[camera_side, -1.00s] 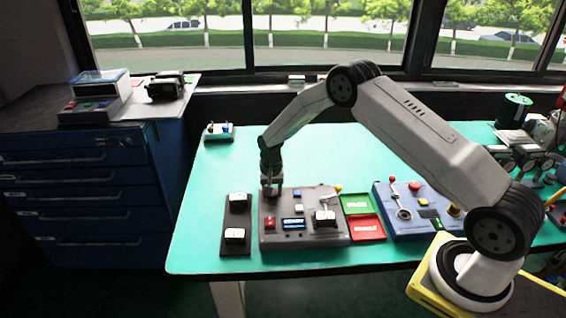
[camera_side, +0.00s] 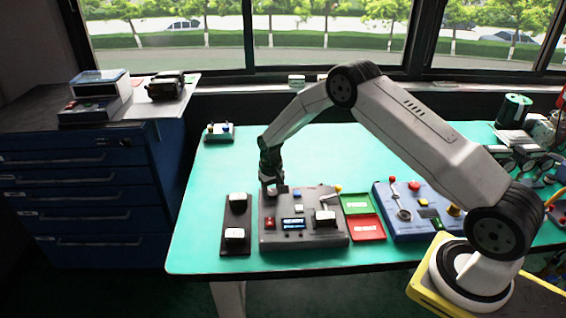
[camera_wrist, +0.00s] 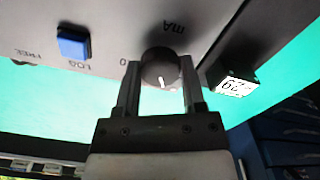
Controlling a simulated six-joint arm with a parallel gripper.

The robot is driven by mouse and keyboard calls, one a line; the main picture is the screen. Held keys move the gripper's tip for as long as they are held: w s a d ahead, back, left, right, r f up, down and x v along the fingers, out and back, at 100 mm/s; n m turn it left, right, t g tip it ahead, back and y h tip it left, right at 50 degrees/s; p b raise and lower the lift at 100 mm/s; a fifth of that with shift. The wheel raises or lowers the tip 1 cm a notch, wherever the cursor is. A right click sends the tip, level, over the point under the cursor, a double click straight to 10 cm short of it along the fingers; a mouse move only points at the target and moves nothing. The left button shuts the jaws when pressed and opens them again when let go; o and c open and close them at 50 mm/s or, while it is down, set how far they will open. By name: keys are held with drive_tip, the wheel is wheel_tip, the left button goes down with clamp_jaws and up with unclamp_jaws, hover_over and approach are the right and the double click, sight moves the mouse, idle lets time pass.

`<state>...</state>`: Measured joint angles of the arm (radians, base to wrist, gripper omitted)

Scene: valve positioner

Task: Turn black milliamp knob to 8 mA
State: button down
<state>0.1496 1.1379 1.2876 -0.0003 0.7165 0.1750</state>
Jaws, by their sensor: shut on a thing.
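The black milliamp knob (camera_wrist: 160,68) sits on the grey control panel in the wrist view, with "mA" printed beside it and a white pointer line on its face. My gripper (camera_wrist: 160,92) has one finger on each side of the knob and is shut on it. In the side view my gripper (camera_side: 271,188) is at the back left corner of the grey panel (camera_side: 270,240) and hides the knob. A small lit display (camera_side: 292,223) is on the panel; its figures are too small to read.
A blue button (camera_wrist: 73,43) is beside the knob. A dark strip with two white-faced gauges (camera_side: 236,235) stands left of the panel. A green tray (camera_side: 356,204) and a red tray (camera_side: 367,228) lie right of it, then a blue control box (camera_side: 400,225). Bare green table (camera_side: 330,160) lies behind.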

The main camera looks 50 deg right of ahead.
sight(272, 193)
drive_tip(key=shift+c, duration=0.9)
unclamp_jaws()
drive_tip(key=shift+r, duration=3.9)
drive_tip(key=shift+r, duration=0.1)
drive_tip(key=shift+s+a+r, duration=0.1)
drive_tip(key=shift+s+r, duration=0.05)
drive_tip(key=s+a+r+n+t, duration=0.1)
drive_tip(key=s+a+r, duration=0.1)
drive_tip(key=s, duration=0.6)
drive_tip(key=s+a+r+n, duration=0.1)
drive_tip(key=s+a+r, duration=0.2)
drive_tip(key=s, duration=0.6)
drive_tip(key=s+a+r+n+t, duration=0.1)
drive_tip(key=s+a+r, duration=0.2)
drive_tip(key=s+r, duration=0.2)
drive_tip(key=s, duration=0.3)
drive_tip(key=shift+s+n+t, duration=0.3)
drive_tip(key=shift+n, duration=0.1)
